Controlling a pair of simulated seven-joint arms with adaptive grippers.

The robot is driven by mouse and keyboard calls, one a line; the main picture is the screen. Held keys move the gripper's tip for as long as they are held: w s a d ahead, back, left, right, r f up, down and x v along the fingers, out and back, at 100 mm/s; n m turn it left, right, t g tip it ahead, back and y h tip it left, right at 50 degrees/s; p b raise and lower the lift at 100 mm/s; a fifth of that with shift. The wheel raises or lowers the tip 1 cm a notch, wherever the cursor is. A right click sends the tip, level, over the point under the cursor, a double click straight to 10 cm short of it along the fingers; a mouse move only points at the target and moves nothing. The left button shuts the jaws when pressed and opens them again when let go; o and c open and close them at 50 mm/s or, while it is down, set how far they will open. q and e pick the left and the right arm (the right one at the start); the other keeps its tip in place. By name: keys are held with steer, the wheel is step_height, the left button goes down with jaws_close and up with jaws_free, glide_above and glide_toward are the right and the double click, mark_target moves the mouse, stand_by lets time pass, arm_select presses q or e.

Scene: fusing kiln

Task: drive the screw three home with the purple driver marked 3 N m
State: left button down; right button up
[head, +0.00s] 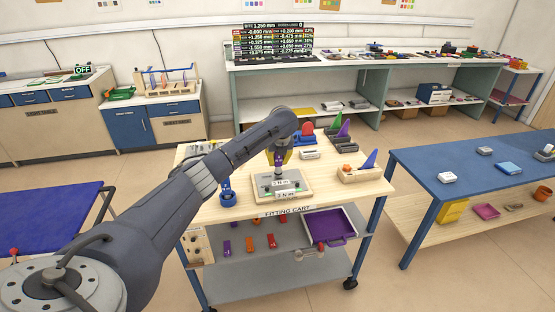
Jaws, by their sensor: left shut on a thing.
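My left gripper (279,158) is above the board on the fitting cart, shut on what looks like the purple driver (279,163). Only a little of the driver shows between the fingers; its marking cannot be read. The driver points down towards the pale board (301,183), which has a grey plate and small white labels, one seeming to read 3 N m. The tip and the screw are too small and hidden to tell whether they touch. My right gripper is not in view.
A blue holder (228,194) stands left of the board. A wooden block with a blue fin (362,172) stands at the right. Coloured wedges (339,130) and other parts sit behind. A blue table (470,170) stands at the right.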

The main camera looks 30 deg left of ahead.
arm_select(q)
steer(key=shift+s+f, duration=0.1)
steer(key=shift+f, duration=0.6)
stand_by(2.9)
steer(key=shift+r, duration=2.65)
